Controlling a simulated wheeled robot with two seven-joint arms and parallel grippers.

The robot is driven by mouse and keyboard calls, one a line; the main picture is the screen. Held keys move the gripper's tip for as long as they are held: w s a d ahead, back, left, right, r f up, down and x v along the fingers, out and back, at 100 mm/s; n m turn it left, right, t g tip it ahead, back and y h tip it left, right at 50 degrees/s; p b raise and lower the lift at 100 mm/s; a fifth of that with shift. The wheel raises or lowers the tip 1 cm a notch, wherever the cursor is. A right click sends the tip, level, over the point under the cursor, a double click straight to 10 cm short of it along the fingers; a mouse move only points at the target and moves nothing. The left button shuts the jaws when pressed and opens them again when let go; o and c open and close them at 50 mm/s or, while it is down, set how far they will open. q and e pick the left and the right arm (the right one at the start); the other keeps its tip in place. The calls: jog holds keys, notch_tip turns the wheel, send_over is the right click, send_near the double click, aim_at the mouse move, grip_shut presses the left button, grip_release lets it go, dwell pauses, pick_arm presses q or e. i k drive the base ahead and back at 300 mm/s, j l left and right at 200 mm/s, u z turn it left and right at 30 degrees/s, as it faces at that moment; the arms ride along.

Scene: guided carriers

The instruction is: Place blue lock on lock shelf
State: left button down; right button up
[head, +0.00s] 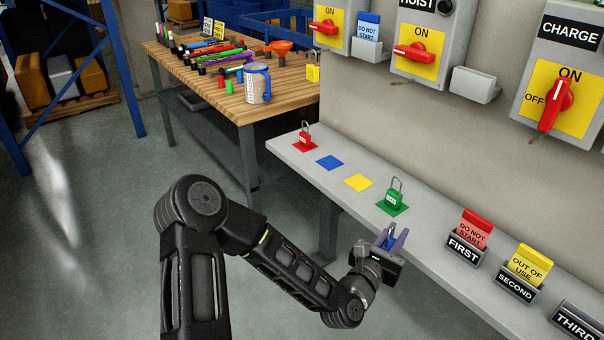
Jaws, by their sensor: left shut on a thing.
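The lock shelf (330,183) is a long grey ledge along the wall, with coloured squares on it. The blue square (330,162) is bare, between a red lock (305,140) on a red square and the bare yellow square (358,183). A green lock (394,201) stands on a green square. My left gripper (391,238) is shut on the blue lock (390,242), in front of the shelf edge, near the green lock. The fingers hide most of the blue lock. My right gripper is not in view.
Tag holders, FIRST (463,250) and SECOND (515,288), sit at the shelf's right. Switch boxes (565,80) hang above.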

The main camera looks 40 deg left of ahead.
aim_at(356, 176)
jog(key=k+j, duration=0.1)
jog(key=j, duration=1.4)
jog(key=k+j, duration=0.15)
jog(key=j, duration=1.35)
jog(key=k+j, duration=0.15)
jog(key=j, duration=0.6)
jog(key=z, duration=1.7)
jog(key=i+j+z, duration=0.1)
jog(key=i+j, duration=0.3)
jog(key=j, duration=0.1)
